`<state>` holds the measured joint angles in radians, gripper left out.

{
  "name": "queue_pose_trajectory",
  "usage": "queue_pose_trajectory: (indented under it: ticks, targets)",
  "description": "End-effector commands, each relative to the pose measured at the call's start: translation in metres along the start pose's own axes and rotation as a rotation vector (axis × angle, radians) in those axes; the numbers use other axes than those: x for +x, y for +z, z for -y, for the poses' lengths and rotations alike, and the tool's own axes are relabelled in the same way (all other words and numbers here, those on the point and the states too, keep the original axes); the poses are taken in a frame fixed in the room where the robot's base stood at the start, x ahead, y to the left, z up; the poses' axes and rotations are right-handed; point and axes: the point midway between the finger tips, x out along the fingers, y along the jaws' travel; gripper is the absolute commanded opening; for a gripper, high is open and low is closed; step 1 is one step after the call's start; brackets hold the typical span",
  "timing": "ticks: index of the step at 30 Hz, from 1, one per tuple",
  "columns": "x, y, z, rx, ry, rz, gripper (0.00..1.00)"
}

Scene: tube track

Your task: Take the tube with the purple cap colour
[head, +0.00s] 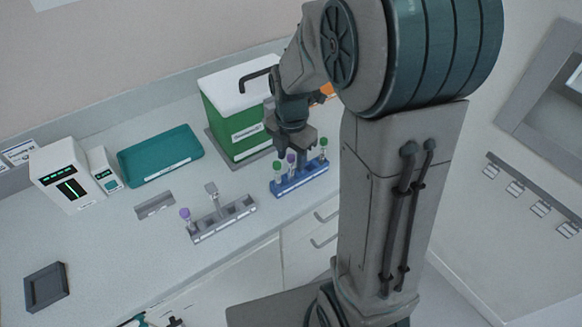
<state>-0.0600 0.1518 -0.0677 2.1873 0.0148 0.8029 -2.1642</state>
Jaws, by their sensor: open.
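A blue rack (303,179) stands near the counter's front edge and holds several upright tubes. One has a purple cap (291,158); a green-capped tube (277,166) is to its left and another green-capped tube (323,142) is at the right end. My gripper (297,154) is open and points down just above the blue rack, close to the purple-capped tube. I cannot tell whether its fingers are around or behind that tube. A second purple-capped tube (185,214) stands at the left end of a grey rack (224,221).
A grey-topped tube (211,189) stands by the grey rack. A green box with a white lid (236,118) is behind my gripper. A teal tray (161,154), white devices (66,177) and a dark square tray (46,287) are to the left. The left counter has free room.

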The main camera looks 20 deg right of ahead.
Motion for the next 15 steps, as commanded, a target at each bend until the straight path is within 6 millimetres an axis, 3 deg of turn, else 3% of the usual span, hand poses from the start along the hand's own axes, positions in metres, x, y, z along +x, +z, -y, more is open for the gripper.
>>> queue_pose_trajectory:
  ticks: [6,13,14,15]
  targets:
    - [0.022,0.000,0.000,-0.001,-0.002,-0.001,0.44]
    - [0.024,0.000,0.000,-0.001,0.000,0.001,0.44]
    - [0.024,0.000,0.000,-0.001,0.000,0.001,0.41]
    - [0.024,0.000,0.000,-0.001,0.000,0.001,0.30]
